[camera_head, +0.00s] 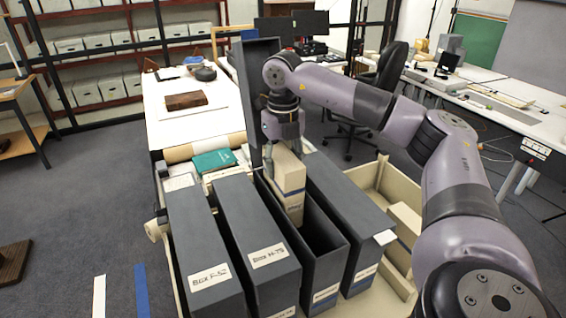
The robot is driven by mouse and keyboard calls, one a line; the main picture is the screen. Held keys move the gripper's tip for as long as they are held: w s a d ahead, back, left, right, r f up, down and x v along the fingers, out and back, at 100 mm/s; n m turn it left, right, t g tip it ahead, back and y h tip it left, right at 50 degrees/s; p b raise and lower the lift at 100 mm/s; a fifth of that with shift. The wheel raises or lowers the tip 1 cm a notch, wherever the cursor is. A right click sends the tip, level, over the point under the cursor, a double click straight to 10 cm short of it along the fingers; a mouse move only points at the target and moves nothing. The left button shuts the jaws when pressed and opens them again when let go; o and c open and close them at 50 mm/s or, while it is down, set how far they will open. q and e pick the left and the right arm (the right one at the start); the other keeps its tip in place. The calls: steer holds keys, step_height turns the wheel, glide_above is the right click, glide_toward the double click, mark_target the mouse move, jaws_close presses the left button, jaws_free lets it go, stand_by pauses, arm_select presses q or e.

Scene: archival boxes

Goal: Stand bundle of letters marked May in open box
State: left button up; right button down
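The open box (325,278) is dark grey, with its top open and its raised lid (247,85) standing at the far end. A cream bundle of letters (290,178) with a blue band stands upright in the far part of this box, its upper part above the rim. My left gripper is not in view.
Closed grey boxes stand left of the open box, Box F-52 (205,250) and another (255,235). One more grey box (345,205) stands to its right. A cream tray (372,180) holds cream bundles (403,225). A white table (190,120) lies behind.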

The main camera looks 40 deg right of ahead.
mark_target(283, 156)
steer(key=shift+f+b, duration=0.9)
steer(key=shift+f, duration=0.55)
steer(key=c, duration=0.8)
jaws_free()
steer(key=shift+o, duration=0.2)
steer(key=shift+r+p, duration=2.55)
steer(key=shift+r, duration=0.5)
steer(key=shift+f, duration=0.15)
